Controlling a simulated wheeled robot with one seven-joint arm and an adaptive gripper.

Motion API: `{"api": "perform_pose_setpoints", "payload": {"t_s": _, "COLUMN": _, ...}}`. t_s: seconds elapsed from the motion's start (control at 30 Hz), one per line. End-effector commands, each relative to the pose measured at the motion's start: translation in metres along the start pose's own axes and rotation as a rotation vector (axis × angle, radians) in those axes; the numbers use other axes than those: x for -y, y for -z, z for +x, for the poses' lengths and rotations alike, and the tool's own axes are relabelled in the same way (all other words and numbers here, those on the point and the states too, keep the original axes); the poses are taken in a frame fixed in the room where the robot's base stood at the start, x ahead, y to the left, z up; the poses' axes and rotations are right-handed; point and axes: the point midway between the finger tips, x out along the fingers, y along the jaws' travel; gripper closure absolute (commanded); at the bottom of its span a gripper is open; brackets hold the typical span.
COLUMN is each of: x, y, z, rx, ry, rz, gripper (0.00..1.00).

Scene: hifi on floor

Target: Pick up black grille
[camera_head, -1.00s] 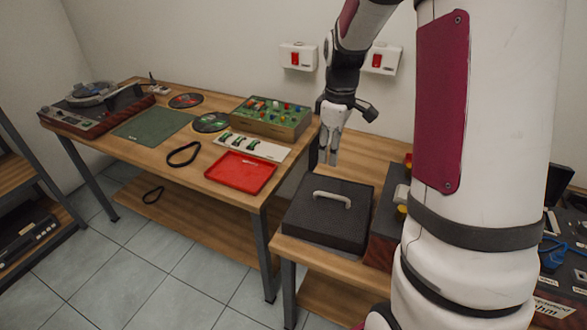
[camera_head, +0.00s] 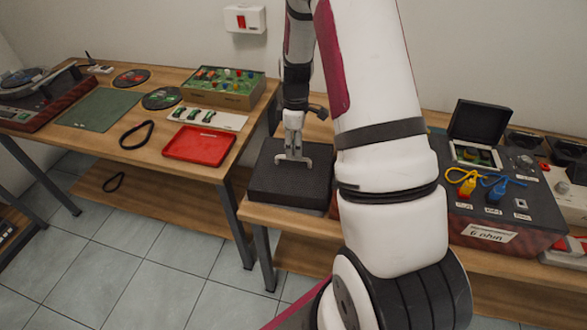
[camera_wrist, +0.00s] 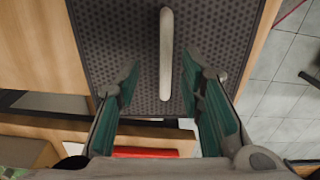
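The black grille (camera_head: 283,187) is a dark, thick square slab lying on the wooden table at the centre. In the wrist view its perforated top (camera_wrist: 110,35) fills the upper middle, with a pale bar handle (camera_wrist: 166,50) across it. My gripper (camera_head: 294,150) points down over the grille, near its handle. In the wrist view my gripper (camera_wrist: 162,75) is open, with one green-padded finger on each side of the handle line. The fingers do not press on the handle. The exact height gap is hard to tell.
A red tray (camera_head: 199,146), a green panel box (camera_head: 223,86) and a green mat (camera_head: 98,109) are on the left table. To the right, partly behind my arm, stands a dark console (camera_head: 495,215) with yellow and blue cables. A white wall box (camera_head: 245,19) hangs behind.

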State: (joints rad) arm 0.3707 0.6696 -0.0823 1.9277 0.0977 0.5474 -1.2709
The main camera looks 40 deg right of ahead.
Motion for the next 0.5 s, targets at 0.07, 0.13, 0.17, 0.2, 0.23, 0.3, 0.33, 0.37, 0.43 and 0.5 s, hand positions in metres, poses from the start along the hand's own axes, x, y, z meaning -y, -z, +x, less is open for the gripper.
{"api": "perform_pose_setpoints", "payload": {"t_s": 0.07, "x": 0.003, "y": 0.001, "z": 0.009, "rx": 0.001, "ry": 0.004, "rz": -0.001, "gripper": 0.65}}
{"api": "perform_pose_setpoints", "payload": {"t_s": 0.13, "x": 0.006, "y": 0.002, "z": 0.019, "rx": 0.002, "ry": 0.005, "rz": 0.0, "gripper": 0.65}}
{"api": "perform_pose_setpoints", "payload": {"t_s": 0.17, "x": 0.007, "y": 0.003, "z": 0.024, "rx": 0.002, "ry": 0.005, "rz": -0.001, "gripper": 0.65}}
{"api": "perform_pose_setpoints", "payload": {"t_s": 0.2, "x": 0.009, "y": 0.004, "z": 0.029, "rx": 0.002, "ry": 0.005, "rz": 0.0, "gripper": 0.65}}
{"api": "perform_pose_setpoints", "payload": {"t_s": 0.23, "x": 0.008, "y": 0.004, "z": 0.034, "rx": 0.002, "ry": 0.004, "rz": 0.001, "gripper": 0.65}}
{"api": "perform_pose_setpoints", "payload": {"t_s": 0.3, "x": 0.007, "y": 0.004, "z": 0.042, "rx": 0.001, "ry": 0.002, "rz": 0.0, "gripper": 0.65}}
{"api": "perform_pose_setpoints", "payload": {"t_s": 0.33, "x": 0.007, "y": 0.004, "z": 0.044, "rx": 0.001, "ry": 0.002, "rz": 0.0, "gripper": 0.65}}
{"api": "perform_pose_setpoints", "payload": {"t_s": 0.37, "x": 0.007, "y": 0.004, "z": 0.046, "rx": 0.001, "ry": 0.002, "rz": 0.0, "gripper": 0.65}}
{"api": "perform_pose_setpoints", "payload": {"t_s": 0.43, "x": 0.007, "y": 0.004, "z": 0.049, "rx": 0.0, "ry": 0.001, "rz": 0.0, "gripper": 0.65}}
{"api": "perform_pose_setpoints", "payload": {"t_s": 0.5, "x": 0.006, "y": 0.005, "z": 0.05, "rx": 0.0, "ry": 0.0, "rz": 0.001, "gripper": 0.65}}
